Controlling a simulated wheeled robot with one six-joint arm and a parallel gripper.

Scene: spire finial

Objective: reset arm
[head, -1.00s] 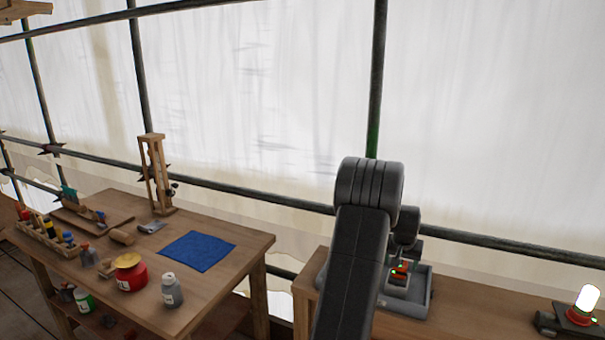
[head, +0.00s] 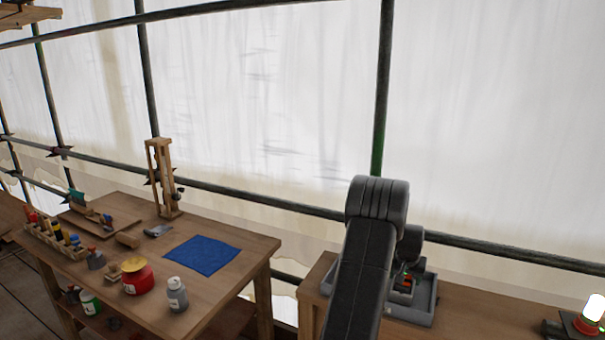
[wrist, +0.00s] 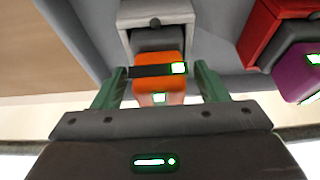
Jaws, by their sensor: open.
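My gripper (wrist: 158,90) is open in the wrist view, with its two green fingers apart. An orange block-like thing (wrist: 158,68) with a dark band and a lit green patch shows between and just beyond the fingers; I cannot tell whether they touch it. It sits by a light grey holder (wrist: 155,17) in a grey tray.
A red thing (wrist: 270,30) and a purple thing (wrist: 299,72) lie at the right in the wrist view. The left table (head: 215,285) holds a blue cloth (head: 202,255), a red pot (head: 138,278), a grey bottle (head: 177,294) and a wooden stand (head: 162,180). A lamp (head: 592,312) stands far right.

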